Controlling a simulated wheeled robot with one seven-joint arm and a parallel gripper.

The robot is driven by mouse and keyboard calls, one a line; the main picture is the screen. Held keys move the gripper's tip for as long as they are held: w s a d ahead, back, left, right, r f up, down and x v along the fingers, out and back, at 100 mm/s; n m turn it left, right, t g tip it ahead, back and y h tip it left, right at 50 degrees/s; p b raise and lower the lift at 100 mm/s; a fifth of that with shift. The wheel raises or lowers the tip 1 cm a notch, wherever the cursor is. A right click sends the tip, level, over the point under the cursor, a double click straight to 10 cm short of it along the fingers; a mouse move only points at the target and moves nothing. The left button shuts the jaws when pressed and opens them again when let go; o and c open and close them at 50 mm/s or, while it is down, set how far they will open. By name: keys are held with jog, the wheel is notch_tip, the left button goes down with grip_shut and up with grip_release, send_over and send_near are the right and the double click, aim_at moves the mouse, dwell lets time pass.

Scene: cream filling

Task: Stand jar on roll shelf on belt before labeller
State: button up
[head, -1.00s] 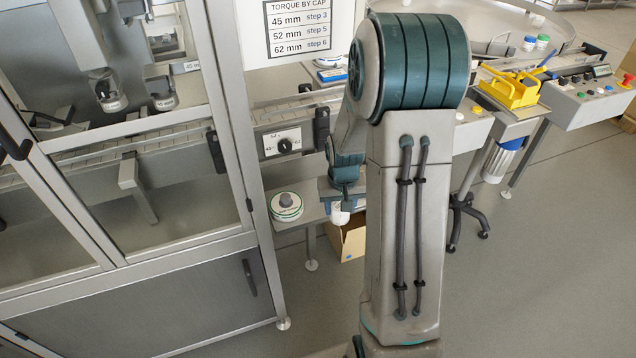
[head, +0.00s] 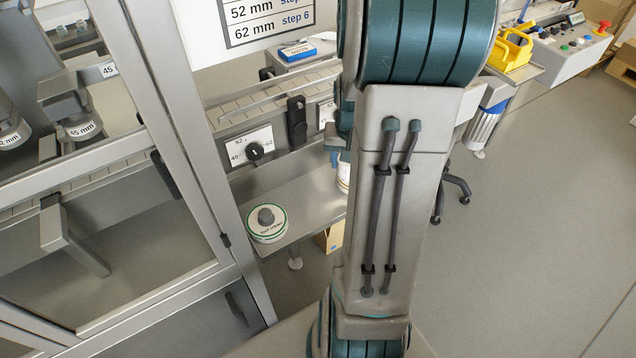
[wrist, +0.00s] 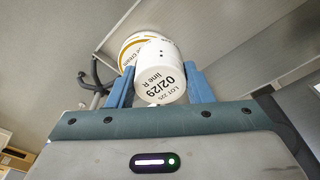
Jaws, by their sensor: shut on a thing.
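My gripper (wrist: 160,84) is shut on a white jar (wrist: 158,68), with one blue finger on each side. The jar's round end faces the wrist camera, with lot and date print upside down. In the head view my arm hides the gripper and most of the jar. The metal roll shelf (head: 302,205) lies below the belt (head: 262,98). A white roll with an orange ring (wrist: 128,45) shows just behind the jar in the wrist view; I cannot tell whether they touch. The labeller cannot be made out for certain.
A green-ringed roll (head: 267,222) with a grey knob sits at the shelf's left end. A framed glass cabinet (head: 185,130) stands left. A dial plate (head: 252,148) is on the belt's side. A yellow caddy (head: 512,50) stands back right. The floor at right is clear.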

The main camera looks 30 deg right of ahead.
jog(key=w+a+f, duration=0.2)
jog(key=a, duration=0.1)
jog(key=w+a+f, duration=0.1)
jog(key=a+f, duration=0.1)
jog(key=shift+a, duration=0.25)
jog(key=shift+f+b, duration=0.4)
jog(key=shift+f, duration=1.5)
jog(key=shift+f, duration=0.2)
jog(key=o, duration=1)
jog(key=shift+r, duration=0.1)
